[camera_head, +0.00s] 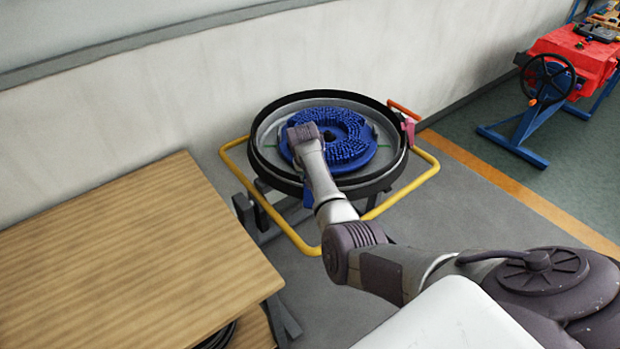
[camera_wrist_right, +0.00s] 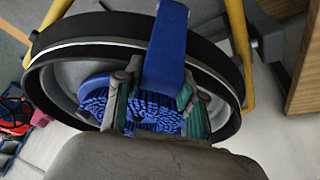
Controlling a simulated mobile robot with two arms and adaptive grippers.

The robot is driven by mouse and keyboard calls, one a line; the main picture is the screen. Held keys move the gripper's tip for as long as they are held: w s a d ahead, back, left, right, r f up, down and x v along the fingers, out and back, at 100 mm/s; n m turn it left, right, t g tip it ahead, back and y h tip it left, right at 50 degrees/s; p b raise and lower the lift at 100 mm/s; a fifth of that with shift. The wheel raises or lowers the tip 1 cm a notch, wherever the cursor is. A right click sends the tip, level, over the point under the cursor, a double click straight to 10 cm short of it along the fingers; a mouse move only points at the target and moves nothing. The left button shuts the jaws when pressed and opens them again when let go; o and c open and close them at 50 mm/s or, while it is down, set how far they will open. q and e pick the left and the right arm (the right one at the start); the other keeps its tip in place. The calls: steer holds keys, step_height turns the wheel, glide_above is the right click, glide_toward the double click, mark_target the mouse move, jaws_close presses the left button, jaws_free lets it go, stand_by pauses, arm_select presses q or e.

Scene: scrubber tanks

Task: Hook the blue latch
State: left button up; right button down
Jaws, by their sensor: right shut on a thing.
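The blue latch (camera_wrist_right: 166,50) is a flat blue bar in the right wrist view, running from between my fingers up across the black tank rim (camera_wrist_right: 205,52). My right gripper (camera_wrist_right: 157,92) has a finger with a green pad on each side of the bar and is shut on it. My left gripper is not in view.
A yellow tube frame (camera_head: 415,191) surrounds the tank. A wooden table (camera_head: 120,250) stands at left, and a pale wall (camera_head: 190,95) rises behind. A red handle (camera_head: 405,111) sits at the rim's right. A red machine (camera_head: 580,55) stands far right; the floor between is clear.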

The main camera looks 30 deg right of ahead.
steer(key=shift+w+d+r, duration=0.2)
steer(key=shift+w+d, duration=0.1)
steer(key=c, duration=1)
jaws_free()
steer(key=shift+o, duration=1.4)
steer(key=shift+f, duration=0.1)
steer(key=shift+o, duration=0.2)
steer(key=shift+w+f, duration=0.1)
steer(key=shift+f, duration=0.05)
steer(key=shift+s+a+r, duration=0.1)
steer(key=shift+s+r, duration=0.1)
steer(key=shift+r, duration=0.05)
steer(key=v, duration=1.1)
steer(key=shift+r, duration=0.2)
steer(key=shift+s+a, duration=0.1)
